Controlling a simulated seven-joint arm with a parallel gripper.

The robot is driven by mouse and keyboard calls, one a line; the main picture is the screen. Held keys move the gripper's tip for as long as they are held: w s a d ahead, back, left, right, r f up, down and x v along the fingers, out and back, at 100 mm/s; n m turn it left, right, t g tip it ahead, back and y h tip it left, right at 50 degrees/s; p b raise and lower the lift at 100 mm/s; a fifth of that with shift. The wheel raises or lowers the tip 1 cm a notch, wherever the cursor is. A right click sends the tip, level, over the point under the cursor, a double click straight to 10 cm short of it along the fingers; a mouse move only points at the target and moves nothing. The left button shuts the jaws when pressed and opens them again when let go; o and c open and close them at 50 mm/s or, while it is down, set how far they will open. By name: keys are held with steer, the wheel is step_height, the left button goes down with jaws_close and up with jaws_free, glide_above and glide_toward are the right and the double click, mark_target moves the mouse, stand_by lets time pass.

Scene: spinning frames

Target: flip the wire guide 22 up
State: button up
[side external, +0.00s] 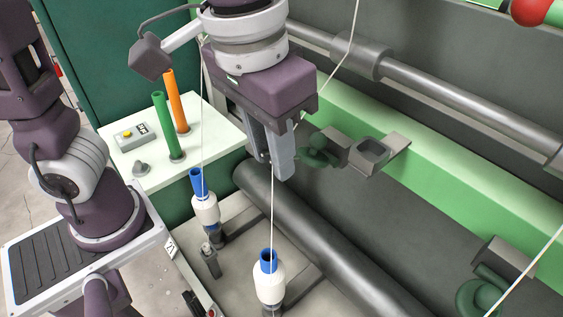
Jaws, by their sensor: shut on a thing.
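My gripper (272,170) points down at the middle of the side view, its fingers close together. A green curled wire guide (318,156) sits on a grey block on the green rail, just right of the fingers. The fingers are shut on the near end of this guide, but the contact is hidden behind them. No number can be read on the guide. A thin white yarn (272,215) rises from the front bobbin (269,284) to the fingers and continues above them to the upper right.
Another wire guide (482,296) is at lower right. A grey square bracket (372,152) stands beside the near guide. A second bobbin (206,209) and a dark roller (310,235) lie below. A white shelf (205,150) holds green (166,125) and orange (177,100) tubes.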

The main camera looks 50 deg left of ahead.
steer(key=shift+w+r, duration=0.6)
steer(key=shift+r, duration=0.25)
steer(key=o, duration=1.9)
steer(key=shift+o, duration=0.2)
steer(key=shift+s, duration=0.1)
steer(key=s+r, duration=0.2)
steer(key=s, duration=0.5)
steer(key=s, duration=0.8)
